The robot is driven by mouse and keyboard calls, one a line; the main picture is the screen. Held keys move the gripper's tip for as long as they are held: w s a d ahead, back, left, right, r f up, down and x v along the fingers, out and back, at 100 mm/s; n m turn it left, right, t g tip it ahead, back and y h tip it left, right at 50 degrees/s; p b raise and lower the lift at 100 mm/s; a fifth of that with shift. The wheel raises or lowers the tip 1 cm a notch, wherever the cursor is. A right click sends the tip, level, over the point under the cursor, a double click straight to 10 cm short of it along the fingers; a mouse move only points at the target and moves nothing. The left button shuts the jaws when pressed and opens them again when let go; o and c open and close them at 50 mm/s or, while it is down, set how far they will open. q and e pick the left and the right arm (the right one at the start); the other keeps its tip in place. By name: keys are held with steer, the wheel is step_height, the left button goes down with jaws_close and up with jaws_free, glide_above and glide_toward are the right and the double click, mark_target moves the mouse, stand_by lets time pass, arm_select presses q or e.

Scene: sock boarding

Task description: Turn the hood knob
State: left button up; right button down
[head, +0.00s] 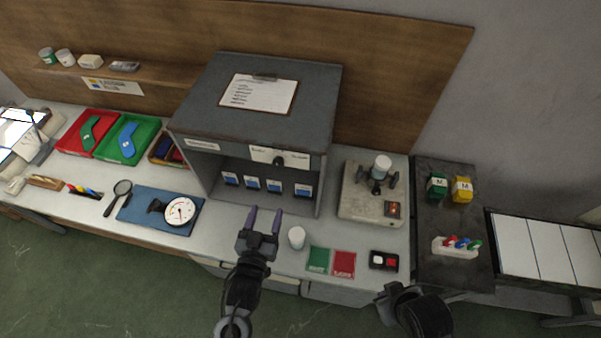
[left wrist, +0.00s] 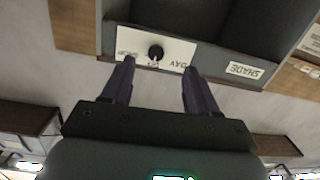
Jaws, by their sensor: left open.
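The hood is a grey cabinet (head: 290,128) with an open front. Its small black knob (head: 278,160) sits on a white label plate on the front top edge. In the left wrist view the knob (left wrist: 155,52) shows upside down on the plate, with "DAY" beside it. My left gripper (head: 266,209) is open and empty, in front of and below the knob in the head view. In the left wrist view its two fingers (left wrist: 160,66) lie on either side of the knob's position, apart from it. My right gripper (head: 388,296) is at the lower right, its jaws unclear.
A clipboard (head: 259,93) lies on the hood, and several blue-labelled cards (head: 252,183) stand inside it. A white cup (head: 296,237) and green (head: 318,260) and red (head: 344,264) cards are right of my left gripper. A gauge (head: 180,211) lies on a blue mat at left.

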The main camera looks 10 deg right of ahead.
mark_target(277, 165)
arm_select(q)
steer(key=shift+m+t+h, duration=0.3)
steer(key=shift+m+t, duration=0.1)
steer(key=r+x, duration=0.1)
steer(key=x, duration=0.7)
steer(key=r+x, duration=0.1)
steer(key=x, duration=0.3)
steer(key=shift+w+r+p, duration=0.35)
steer(key=shift+w, duration=0.05)
steer(key=shift+w+d, duration=0.1)
steer(key=shift+w, duration=0.35)
arm_select(e)
steer(key=shift+a, duration=0.25)
arm_select(q)
steer(key=c, duration=1)
arm_select(e)
steer(key=shift+a, duration=0.1)
